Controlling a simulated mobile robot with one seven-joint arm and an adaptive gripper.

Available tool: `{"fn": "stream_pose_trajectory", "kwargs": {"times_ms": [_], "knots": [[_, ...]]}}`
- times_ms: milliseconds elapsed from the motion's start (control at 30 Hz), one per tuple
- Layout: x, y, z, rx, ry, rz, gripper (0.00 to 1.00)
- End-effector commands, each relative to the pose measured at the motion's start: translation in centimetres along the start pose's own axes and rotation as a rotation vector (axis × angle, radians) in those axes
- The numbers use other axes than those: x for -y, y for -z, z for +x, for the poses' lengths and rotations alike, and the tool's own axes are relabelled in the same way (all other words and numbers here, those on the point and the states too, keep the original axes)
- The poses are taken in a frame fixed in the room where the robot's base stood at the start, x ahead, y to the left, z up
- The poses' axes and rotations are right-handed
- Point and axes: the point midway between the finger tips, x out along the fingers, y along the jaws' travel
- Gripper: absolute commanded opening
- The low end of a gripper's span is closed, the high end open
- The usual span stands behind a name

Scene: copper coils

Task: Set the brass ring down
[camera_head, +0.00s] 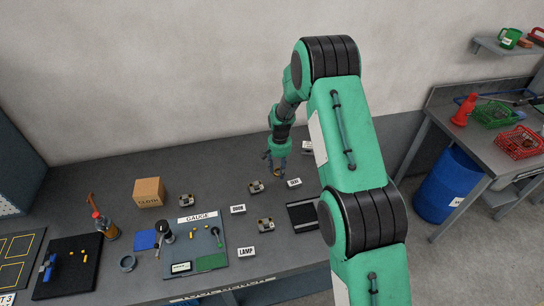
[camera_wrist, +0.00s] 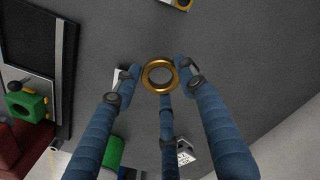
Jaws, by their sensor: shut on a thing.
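In the wrist view my blue-fingered gripper (camera_wrist: 157,73) is shut on the brass ring (camera_wrist: 159,62). The ring sits between the fingertips, its round opening facing the wrist camera. Dark grey surface shows around it; I cannot tell whether the ring touches the bench.
Small metal blocks stand near the gripper, one (camera_head: 256,187) just left and another (camera_head: 265,225) nearer the front. A black tray (camera_head: 302,214) lies to the right.

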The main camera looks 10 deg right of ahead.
Motion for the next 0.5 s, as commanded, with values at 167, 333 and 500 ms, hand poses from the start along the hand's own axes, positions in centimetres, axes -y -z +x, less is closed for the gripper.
{"fn": "stream_pose_trajectory", "kwargs": {"times_ms": [167,333,500], "knots": [[0.7,1.9,0.1,-0.002,0.001,0.0,0.09],[1.5,4.1,0.4,-0.003,0.001,0.0,0.09],[2.3,6.2,0.6,-0.003,0.001,0.0,0.09]]}}
